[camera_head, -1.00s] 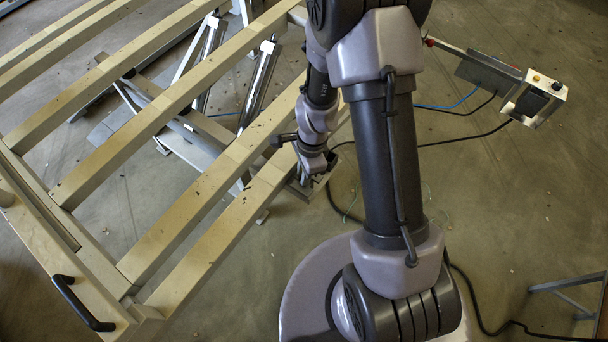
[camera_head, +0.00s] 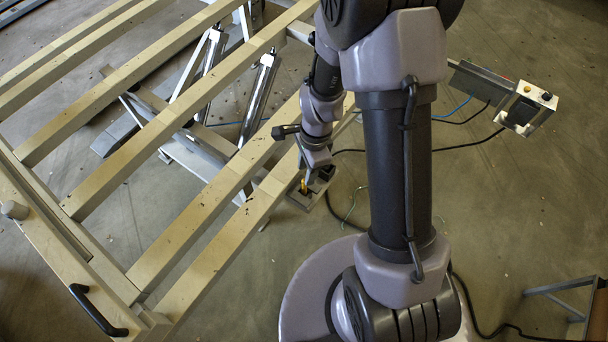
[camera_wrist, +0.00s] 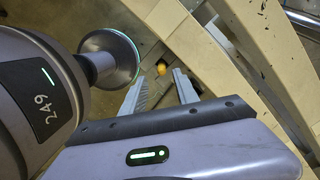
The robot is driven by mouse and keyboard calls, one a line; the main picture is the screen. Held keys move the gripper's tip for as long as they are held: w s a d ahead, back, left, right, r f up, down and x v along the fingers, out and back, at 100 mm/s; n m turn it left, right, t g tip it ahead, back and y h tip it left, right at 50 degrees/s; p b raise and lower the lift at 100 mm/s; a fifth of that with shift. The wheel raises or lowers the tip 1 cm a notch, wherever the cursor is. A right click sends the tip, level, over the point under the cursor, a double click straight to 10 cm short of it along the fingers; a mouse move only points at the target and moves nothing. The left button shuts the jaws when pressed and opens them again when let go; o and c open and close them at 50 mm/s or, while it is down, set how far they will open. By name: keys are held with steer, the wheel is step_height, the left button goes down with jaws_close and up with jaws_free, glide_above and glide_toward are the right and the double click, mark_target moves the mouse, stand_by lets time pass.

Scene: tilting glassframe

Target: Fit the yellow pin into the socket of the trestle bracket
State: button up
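The yellow pin (camera_head: 303,186) shows as a small yellow spot beside my gripper (camera_head: 313,177) in the head view. In the wrist view the yellow pin (camera_wrist: 161,69) appears as a small round yellow end between the tips of my gripper (camera_wrist: 165,75). The two fingers stand apart with a gap on each side of the pin, so my gripper looks open. The grey trestle bracket (camera_head: 301,201) lies just below the pin, at the edge of the wooden frame. My gripper partly hides it. The socket is too small and covered to make out, and I cannot tell how the pin sits in it.
The slatted wooden frame (camera_head: 150,255) with a black handle (camera_head: 92,310) fills the left. Metal trestle legs (camera_head: 258,95) stand under it.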

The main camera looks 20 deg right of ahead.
step_height(320, 180, up, 15)
steer(key=a+n+t, duration=0.1)
steer(key=n+t, duration=0.1)
steer(key=n, duration=0.2)
steer(key=s+a+r+n+t, duration=0.2)
steer(key=s+r+n, duration=0.2)
steer(key=s+r, duration=0.2)
steer(key=s+a+r+n+t, duration=0.1)
steer(key=s+r+n, duration=0.4)
steer(key=r, duration=0.4)
steer(key=shift+s+a+r+t+y+p, duration=0.3)
steer(key=shift+s+a+t+p, duration=0.1)
steer(key=shift+s, duration=0.45)
